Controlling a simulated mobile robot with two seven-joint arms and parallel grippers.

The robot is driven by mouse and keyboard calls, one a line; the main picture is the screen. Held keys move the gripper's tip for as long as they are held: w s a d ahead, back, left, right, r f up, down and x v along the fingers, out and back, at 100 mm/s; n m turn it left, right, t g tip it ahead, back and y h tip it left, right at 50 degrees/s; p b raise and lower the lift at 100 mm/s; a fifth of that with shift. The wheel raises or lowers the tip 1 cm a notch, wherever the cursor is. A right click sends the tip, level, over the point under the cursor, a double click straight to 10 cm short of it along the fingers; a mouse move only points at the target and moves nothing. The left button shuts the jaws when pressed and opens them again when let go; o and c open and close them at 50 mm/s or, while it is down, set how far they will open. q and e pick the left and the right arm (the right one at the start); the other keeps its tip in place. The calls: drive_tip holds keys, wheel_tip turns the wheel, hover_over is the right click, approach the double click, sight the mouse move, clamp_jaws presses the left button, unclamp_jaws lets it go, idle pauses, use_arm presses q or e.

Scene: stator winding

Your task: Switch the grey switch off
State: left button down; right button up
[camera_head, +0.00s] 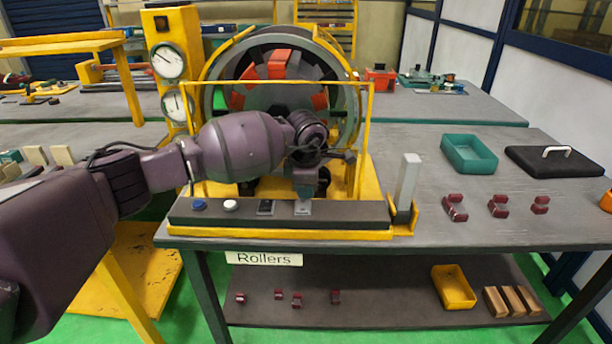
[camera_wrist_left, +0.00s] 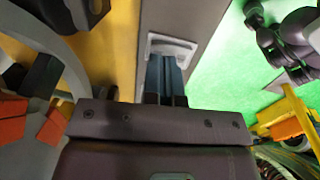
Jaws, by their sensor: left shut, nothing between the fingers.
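The grey switch (camera_head: 303,208) is at the right part of the dark control panel (camera_head: 350,211), beside a black switch (camera_head: 265,207). My left gripper (camera_head: 307,193) is shut and empty, pointing down right at the grey switch. In the left wrist view the closed fingers (camera_wrist_left: 165,78) reach to the light grey frame of the grey switch (camera_wrist_left: 172,42). They cover part of the switch, so I cannot tell whether they touch it or which way it is set. My right gripper is not in view.
A blue button (camera_head: 199,204) and a white button (camera_head: 231,205) are left on the panel. A grey upright block (camera_head: 407,180) stands at its right end. The large stator ring (camera_head: 340,70) is behind.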

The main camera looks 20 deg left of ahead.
use_arm(q)
drive_tip(key=shift+w+f, duration=0.15)
drive_tip(key=shift+f, duration=0.7)
